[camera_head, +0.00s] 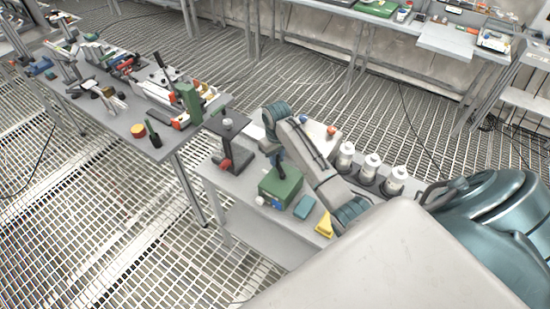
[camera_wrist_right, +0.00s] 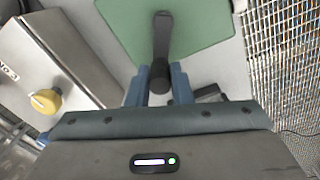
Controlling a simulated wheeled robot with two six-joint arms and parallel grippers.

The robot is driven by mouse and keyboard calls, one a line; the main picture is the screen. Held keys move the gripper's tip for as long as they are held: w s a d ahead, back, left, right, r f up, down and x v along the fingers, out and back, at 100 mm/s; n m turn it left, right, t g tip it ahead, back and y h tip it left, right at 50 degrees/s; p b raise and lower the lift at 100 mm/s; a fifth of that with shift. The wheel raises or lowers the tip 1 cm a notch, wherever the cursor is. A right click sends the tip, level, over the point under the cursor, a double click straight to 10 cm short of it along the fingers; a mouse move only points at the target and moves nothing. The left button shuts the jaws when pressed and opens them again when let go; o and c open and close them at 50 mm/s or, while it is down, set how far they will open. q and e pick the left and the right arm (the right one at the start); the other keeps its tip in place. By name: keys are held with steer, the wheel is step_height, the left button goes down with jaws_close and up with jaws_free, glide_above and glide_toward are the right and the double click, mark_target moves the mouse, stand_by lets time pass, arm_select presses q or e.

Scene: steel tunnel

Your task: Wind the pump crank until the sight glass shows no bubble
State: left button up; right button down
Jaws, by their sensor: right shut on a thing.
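The pump is a green box (camera_head: 281,187) on the small grey table in the middle of the head view; its flat green top (camera_wrist_right: 195,28) fills the upper middle of the right wrist view. A dark crank arm (camera_wrist_right: 162,38) lies across that top and ends in a dark upright handle (camera_wrist_right: 159,82). My right gripper (camera_wrist_right: 160,84) has its blue fingers on either side of this handle and is shut on it. In the head view my right gripper (camera_head: 277,160) is just above the green box. I cannot make out the sight glass or a bubble. My left gripper is not in view.
A steel box with a yellow knob (camera_wrist_right: 46,101) is left of the pump in the wrist view. Near the pump are a teal block (camera_head: 304,207), a yellow piece (camera_head: 324,226), a red-and-dark stand (camera_head: 228,155) and white bottles (camera_head: 370,167). A cluttered bench (camera_head: 117,118) stands left.

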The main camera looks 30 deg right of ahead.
steer(key=m, duration=0.2)
steer(key=d+m, duration=0.2)
steer(key=m, duration=0.1)
steer(key=shift+s+d+m, duration=0.1)
steer(key=shift+s+m, duration=0.2)
steer(key=shift+s, duration=0.1)
steer(key=m, duration=0.1)
steer(key=s+d+m, duration=0.1)
steer(key=m, duration=0.1)
steer(key=shift+s+d+m, duration=0.1)
steer(key=shift+s+m, duration=0.1)
steer(key=shift+m, duration=0.5)
steer(key=shift+s+d+m, duration=0.1)
steer(key=shift+s+m, duration=0.05)
steer(key=shift+m, duration=0.55)
steer(key=c, duration=1.3)
jaws_free()
